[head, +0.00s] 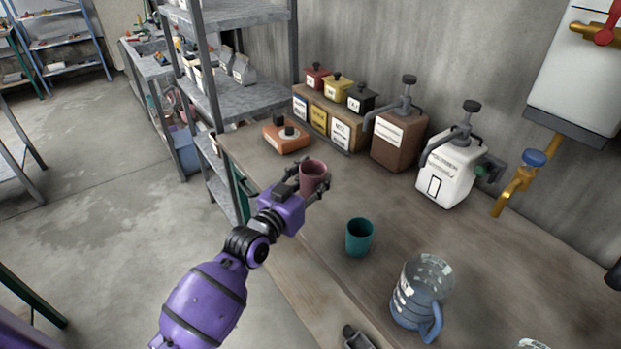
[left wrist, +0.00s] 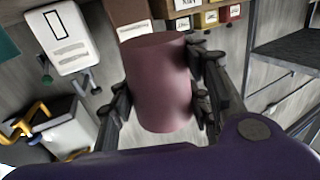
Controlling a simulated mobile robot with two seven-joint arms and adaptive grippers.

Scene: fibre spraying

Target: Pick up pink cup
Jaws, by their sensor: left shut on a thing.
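The pink cup (head: 313,178) is a dull mauve-pink cylinder near the left end of the workbench in the head view. My left gripper (head: 305,188) reaches it from the front left and is shut on it. In the left wrist view the pink cup (left wrist: 160,85) stands between the two fingers of my left gripper (left wrist: 160,100), with a finger along each side. I cannot tell whether the cup's base touches the bench. My right gripper is not in view.
A teal cup (head: 359,238) and a clear blue jug (head: 420,297) stand on the bench (head: 330,290). Brown (head: 398,140) and white (head: 449,172) dispensers stand along the wall. An orange box (head: 285,136) lies behind the pink cup. Grey shelves (head: 245,90) rise at the left.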

